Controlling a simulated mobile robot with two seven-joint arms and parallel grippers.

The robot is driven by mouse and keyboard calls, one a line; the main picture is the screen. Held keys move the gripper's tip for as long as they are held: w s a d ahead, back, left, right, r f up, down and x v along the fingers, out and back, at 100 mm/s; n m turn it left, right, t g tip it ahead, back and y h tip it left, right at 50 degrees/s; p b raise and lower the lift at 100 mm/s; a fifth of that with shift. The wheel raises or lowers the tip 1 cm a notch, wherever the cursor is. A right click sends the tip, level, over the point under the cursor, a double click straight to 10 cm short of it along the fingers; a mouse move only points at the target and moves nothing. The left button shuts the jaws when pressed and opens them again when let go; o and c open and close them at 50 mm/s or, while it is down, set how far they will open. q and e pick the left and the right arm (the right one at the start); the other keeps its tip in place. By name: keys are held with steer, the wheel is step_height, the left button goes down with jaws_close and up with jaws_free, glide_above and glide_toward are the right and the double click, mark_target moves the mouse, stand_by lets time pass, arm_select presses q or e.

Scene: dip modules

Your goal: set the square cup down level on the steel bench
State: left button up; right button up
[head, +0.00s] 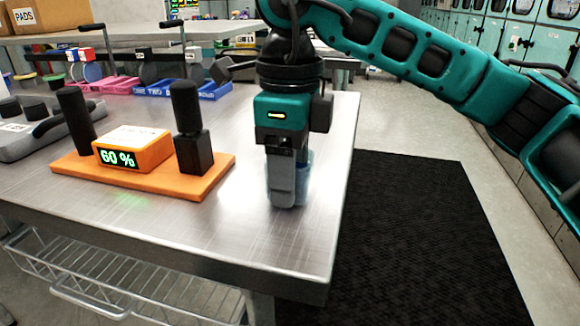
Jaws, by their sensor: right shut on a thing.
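My right gripper (287,198) points straight down over the right part of the steel bench (215,235). It is shut on the square cup (305,180), a translucent blue cup mostly hidden behind the gripper's grey finger. Only the cup's right side and a sliver at the left show. The cup looks upright. Its bottom is at or very near the bench top, but I cannot tell whether it touches. My left gripper is not in view.
An orange board (210,176) with black posts and an orange "60 %" display box (133,150) lies left of the cup. Blue (185,90) and pink (110,87) trays stand behind. The bench's right edge is close to the cup; bare steel lies in front.

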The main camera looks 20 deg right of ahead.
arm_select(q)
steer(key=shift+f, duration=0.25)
arm_select(e)
steer(key=shift+f, duration=0.3)
steer(key=o, duration=1.1)
step_height(320, 180, up, 8)
steer(key=shift+f+p, duration=0.2)
steer(key=shift+p, duration=1)
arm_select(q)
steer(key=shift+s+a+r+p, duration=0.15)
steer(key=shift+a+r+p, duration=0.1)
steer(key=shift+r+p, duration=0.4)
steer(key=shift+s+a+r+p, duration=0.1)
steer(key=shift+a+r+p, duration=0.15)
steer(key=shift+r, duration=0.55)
arm_select(e)
steer(key=shift+r, duration=2.75)
